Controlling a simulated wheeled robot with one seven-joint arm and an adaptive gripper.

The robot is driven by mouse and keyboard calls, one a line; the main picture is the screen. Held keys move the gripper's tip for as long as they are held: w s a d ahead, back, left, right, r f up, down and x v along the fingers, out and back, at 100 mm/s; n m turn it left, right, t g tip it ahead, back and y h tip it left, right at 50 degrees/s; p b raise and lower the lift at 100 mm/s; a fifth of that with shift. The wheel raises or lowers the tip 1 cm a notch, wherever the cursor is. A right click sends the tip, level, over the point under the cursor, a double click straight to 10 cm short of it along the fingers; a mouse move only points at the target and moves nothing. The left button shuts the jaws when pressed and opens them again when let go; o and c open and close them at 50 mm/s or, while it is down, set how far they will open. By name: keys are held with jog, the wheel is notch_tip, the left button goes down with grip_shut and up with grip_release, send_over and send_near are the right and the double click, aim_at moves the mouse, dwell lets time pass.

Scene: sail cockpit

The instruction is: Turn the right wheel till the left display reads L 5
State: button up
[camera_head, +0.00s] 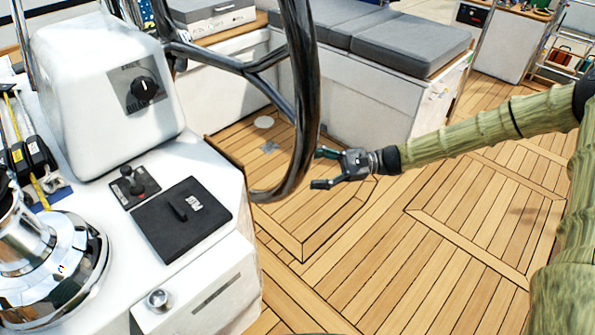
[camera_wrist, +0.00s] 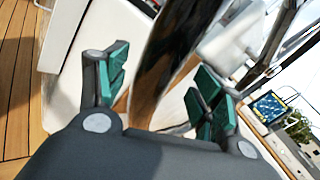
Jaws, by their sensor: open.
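The wheel (camera_head: 308,110) is a large dark ring with dark spokes, cut off by the top edge of the head view. My gripper (camera_head: 322,168) is open beside the lower right part of its rim, fingers pointing left toward it. In the wrist view the dark rim (camera_wrist: 165,60) shows between and beyond the open green-padded fingers of my gripper (camera_wrist: 158,85). I cannot tell whether the fingers touch the rim. No display reading L 5 is legible in either view.
A chrome winch (camera_head: 45,260) is at lower left. Grey cushions (camera_head: 410,42) lie behind. The wooden deck (camera_head: 400,260) is clear.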

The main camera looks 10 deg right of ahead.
aim_at(289, 185)
jog(key=shift+a, duration=2.65)
jog(key=shift+f, duration=0.1)
jog(key=c, duration=1.3)
jog(key=shift+n+y, duration=0.3)
jog(key=shift+n, duration=0.2)
jog(key=f+b, duration=0.1)
jog(key=f, duration=0.1)
jog(key=w+a+f+b, duration=0.1)
jog(key=f+b, duration=0.3)
jog(key=shift+w+a, duration=0.2)
jog(key=shift+w, duration=0.15)
jog(key=shift+w+a+f+b, duration=0.15)
jog(key=shift+w+f+b, duration=0.05)
jog(key=shift+f+b, duration=0.3)
jog(key=shift+w+a+f+b, duration=0.15)
jog(key=shift+f+b, duration=0.2)
jog(key=shift+b, duration=0.15)
